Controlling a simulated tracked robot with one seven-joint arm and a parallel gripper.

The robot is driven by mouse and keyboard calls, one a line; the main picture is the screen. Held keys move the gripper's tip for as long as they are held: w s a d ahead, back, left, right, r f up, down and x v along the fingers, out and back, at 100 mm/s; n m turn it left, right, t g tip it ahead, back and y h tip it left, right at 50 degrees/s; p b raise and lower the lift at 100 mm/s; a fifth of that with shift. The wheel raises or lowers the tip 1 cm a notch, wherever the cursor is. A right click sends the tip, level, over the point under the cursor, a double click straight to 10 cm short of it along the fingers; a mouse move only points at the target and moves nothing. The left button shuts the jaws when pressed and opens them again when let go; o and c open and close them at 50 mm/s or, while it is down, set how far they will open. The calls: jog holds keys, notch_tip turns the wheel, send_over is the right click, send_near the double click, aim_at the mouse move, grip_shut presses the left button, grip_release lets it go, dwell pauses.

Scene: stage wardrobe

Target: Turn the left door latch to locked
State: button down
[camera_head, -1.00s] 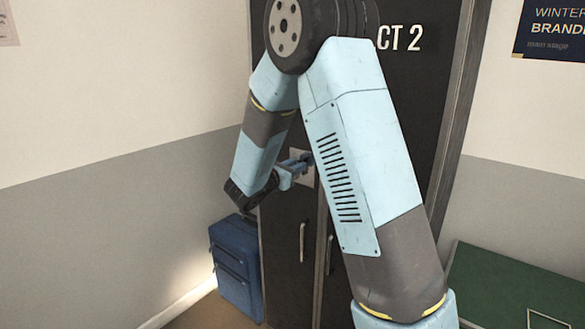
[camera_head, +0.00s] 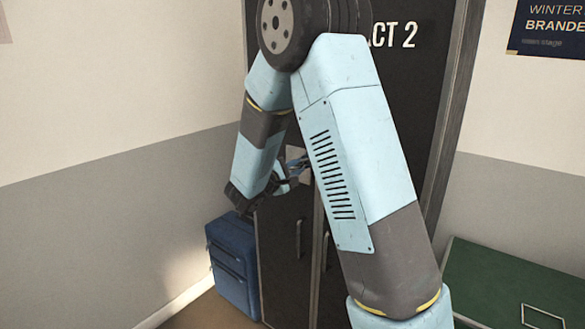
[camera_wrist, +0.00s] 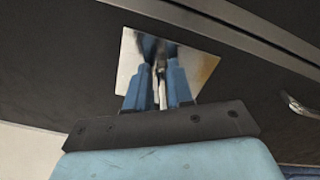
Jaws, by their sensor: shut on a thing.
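The left door latch is on a shiny square metal plate (camera_wrist: 199,64) on the dark wardrobe's left door. The plate also shows, partly covered by my arm, in the head view (camera_head: 297,153). My gripper (camera_wrist: 160,72) has its blue fingers close together over the plate, shut on the latch. The latch itself is mostly hidden between the fingers, so its exact angle cannot be read. In the head view my gripper (camera_head: 301,165) reaches the plate from the left, partly behind my arm.
The dark wardrobe (camera_head: 283,265) has two vertical door handles (camera_head: 299,238) below the plate. A blue suitcase (camera_head: 232,262) stands at its left. A green case (camera_head: 500,283) is at the right. My arm hides much of the wardrobe front.

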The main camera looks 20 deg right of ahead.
jog(key=m, duration=0.2)
jog(key=f+m, duration=0.1)
jog(key=m, duration=0.2)
jog(key=shift+s+f, duration=0.2)
jog(key=shift+m, duration=0.3)
jog(key=c, duration=1.3)
grip_release()
jog(key=shift+w+a, duration=0.1)
jog(key=shift+w, duration=0.1)
jog(key=shift+o, duration=0.7)
jog(key=shift+r, duration=0.1)
jog(key=v, duration=1.3)
jog(key=shift+s+a, duration=0.25)
jog(key=shift+s, duration=0.05)
